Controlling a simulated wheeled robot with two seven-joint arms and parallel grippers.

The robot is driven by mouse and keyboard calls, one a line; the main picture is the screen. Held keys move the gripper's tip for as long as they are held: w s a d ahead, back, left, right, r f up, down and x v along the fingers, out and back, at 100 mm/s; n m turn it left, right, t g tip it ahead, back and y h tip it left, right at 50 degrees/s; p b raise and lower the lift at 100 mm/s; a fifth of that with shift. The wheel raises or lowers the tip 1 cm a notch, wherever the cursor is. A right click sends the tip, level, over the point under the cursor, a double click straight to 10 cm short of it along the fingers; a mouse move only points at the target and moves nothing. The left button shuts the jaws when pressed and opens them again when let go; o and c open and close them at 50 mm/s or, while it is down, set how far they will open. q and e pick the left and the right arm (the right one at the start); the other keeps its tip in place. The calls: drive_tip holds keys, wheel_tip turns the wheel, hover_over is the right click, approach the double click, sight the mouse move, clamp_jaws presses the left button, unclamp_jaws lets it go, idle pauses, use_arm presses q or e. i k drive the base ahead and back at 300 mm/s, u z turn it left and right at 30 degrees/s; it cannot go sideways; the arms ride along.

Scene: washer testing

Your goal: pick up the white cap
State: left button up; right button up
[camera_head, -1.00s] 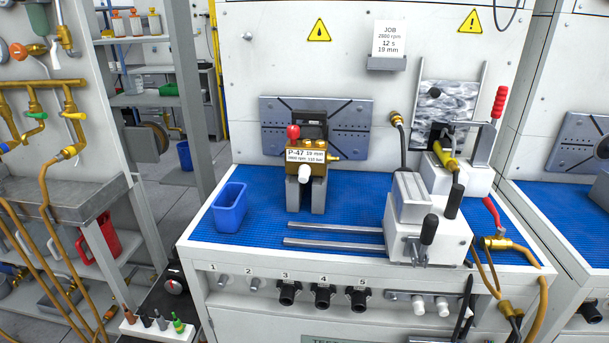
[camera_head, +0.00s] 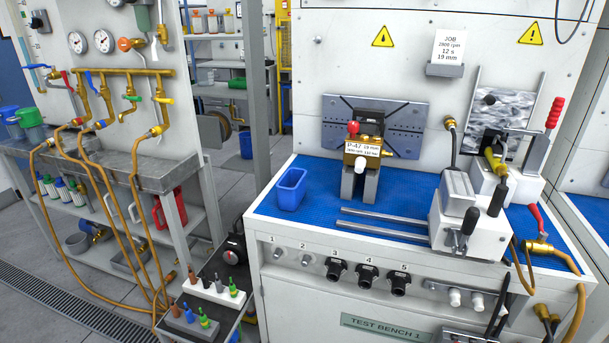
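A white cap (camera_head: 361,165) sits on the front of the brass pump (camera_head: 374,143), which carries a label reading P-47. The pump is held on a grey stand (camera_head: 370,184) on the blue mat of the test bench. Two more white cap-like pieces (camera_head: 455,297) show on the bench front at the lower right. Neither of my grippers is in view.
A blue bin (camera_head: 291,189) stands left of the pump on the blue mat (camera_head: 325,212). Two metal rails (camera_head: 385,221) and a white clamp unit (camera_head: 459,215) are to its right. A small cart with bottles (camera_head: 215,292) stands left of the bench.

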sight(360, 162)
drive_tip(key=u, duration=1.35)
drive_tip(key=i, duration=0.2)
drive_tip(key=z, duration=1.4)
drive_tip(key=i, duration=0.9)
drive_tip(key=z, duration=1)
